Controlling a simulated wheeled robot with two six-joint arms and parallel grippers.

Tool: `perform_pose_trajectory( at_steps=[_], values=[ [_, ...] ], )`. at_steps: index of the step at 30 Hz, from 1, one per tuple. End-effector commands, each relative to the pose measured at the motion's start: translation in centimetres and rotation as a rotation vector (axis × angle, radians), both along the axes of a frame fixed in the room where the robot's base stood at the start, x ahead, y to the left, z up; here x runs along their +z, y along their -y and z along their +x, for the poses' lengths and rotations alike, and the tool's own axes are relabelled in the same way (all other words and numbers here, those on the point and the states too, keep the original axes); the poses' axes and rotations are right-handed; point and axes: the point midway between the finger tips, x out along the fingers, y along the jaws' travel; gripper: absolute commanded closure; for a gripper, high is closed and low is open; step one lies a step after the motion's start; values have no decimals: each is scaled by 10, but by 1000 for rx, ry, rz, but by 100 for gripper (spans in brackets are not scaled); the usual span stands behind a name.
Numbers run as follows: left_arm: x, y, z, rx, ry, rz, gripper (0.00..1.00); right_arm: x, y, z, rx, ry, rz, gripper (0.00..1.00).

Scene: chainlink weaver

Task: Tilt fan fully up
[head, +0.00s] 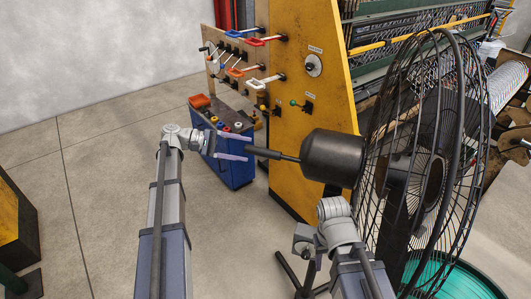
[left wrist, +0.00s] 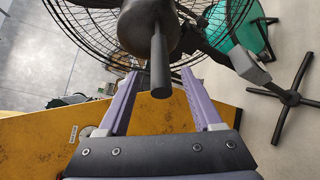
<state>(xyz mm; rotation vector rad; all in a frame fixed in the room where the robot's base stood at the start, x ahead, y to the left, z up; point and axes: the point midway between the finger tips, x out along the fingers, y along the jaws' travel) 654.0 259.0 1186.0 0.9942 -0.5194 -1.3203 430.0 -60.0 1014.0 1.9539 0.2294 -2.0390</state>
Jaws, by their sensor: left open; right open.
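The fan has a black wire cage (head: 452,160) and a black motor housing (head: 333,157) with a rod handle (head: 262,152) pointing back to the left. The cage faces right and looks close to upright. My left gripper (head: 250,147) is open, with a finger on either side of the handle's end. In the left wrist view the handle (left wrist: 160,72) hangs between the two purple fingers (left wrist: 160,78), with gaps visible on both sides. My right gripper (head: 311,262) is low, below the motor housing; its fingers are partly hidden by its wrist.
A yellow machine panel (head: 300,95) with levers stands behind the fan. A blue cabinet (head: 232,165) stands behind my left gripper. A green round object (head: 450,282) lies under the fan. A yellow block (head: 15,225) stands at far left; the floor between is clear.

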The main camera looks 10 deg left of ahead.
Motion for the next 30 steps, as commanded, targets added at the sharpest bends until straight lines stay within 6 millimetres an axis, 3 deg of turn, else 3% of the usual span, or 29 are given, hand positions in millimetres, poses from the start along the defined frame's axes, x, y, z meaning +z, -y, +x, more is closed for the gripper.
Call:
perform_pose_trajectory(
  at_steps=[9, 15, 27, 30],
  values=[
    [-12, 46, 9, -4, -1, 0, 33, -12, 0, 0, 0, 0, 0, 50],
    [-15, 65, 14, -1, 0, 0, 33, -15, 0, 0, -1, 0, 0, 50],
    [-16, 71, 16, 0, 0, 0, 33, -16, 0, 0, -1, 0, 0, 50],
    [-16, 71, 16, 0, 0, 0, 44, -16, 0, 0, -1, 0, 0, 50]
  ],
)
